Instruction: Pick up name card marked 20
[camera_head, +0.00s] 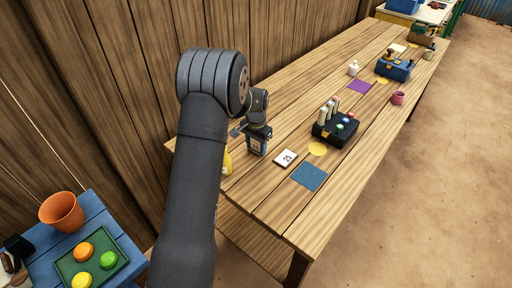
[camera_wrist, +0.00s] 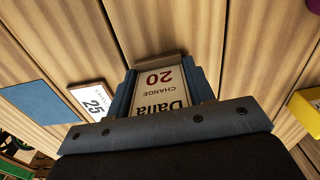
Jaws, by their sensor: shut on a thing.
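The name card marked 20 (camera_wrist: 160,88) is cream with a red 20 and black lettering, and it appears upside down in the wrist view. My gripper (camera_wrist: 160,95) is shut on it, with a blue finger along each side. In the head view my gripper (camera_head: 257,145) is low at the near left part of the wooden table, and the card is mostly hidden there. I cannot tell whether the card touches the table. Another white card, marked 25 (camera_head: 286,158), lies just to the right; it also shows in the wrist view (camera_wrist: 92,102).
A blue square mat (camera_head: 309,177) and a yellow disc (camera_head: 317,148) lie near the 25 card. A black box with bottles (camera_head: 336,130) stands beyond. A yellow object (camera_head: 227,163) stands close left of my gripper. A plank wall (camera_head: 300,35) runs behind the table.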

